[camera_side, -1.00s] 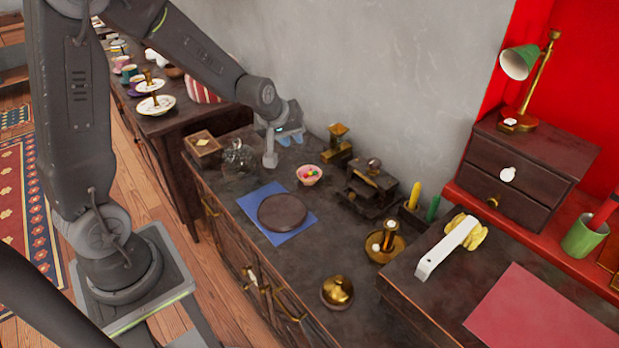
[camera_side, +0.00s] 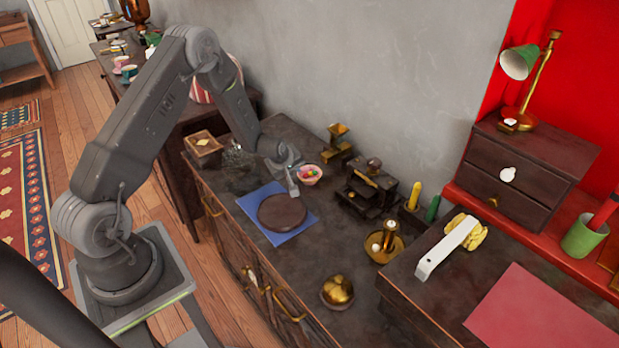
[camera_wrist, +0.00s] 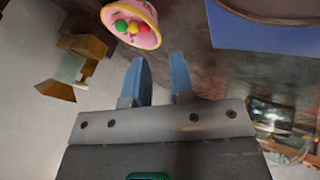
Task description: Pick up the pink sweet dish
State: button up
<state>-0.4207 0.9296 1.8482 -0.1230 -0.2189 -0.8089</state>
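The pink sweet dish (camera_side: 309,174) is a small pink bowl holding several coloured sweets, on the dark cabinet top. It also shows in the wrist view (camera_wrist: 132,24), at the top, partly cut off by the frame edge. My gripper (camera_side: 293,184) is low over the cabinet, just left of the dish in the side view. In the wrist view its two blue fingers (camera_wrist: 160,62) are apart with nothing between them. The dish lies beyond the fingertips and looks clear of them.
A dark round plate (camera_side: 281,212) on a blue cloth (camera_side: 252,205) lies in front of the gripper. A brass scale-like piece (camera_side: 338,143) and a dark stand (camera_side: 368,186) are behind and right of the dish. A wooden box (camera_side: 203,144) sits at left.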

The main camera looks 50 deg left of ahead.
aim_at(299, 176)
jog(key=shift+d+x, duration=0.2)
jog(key=shift+x, duration=2.85)
jog(key=shift+w, duration=0.15)
grip_shut()
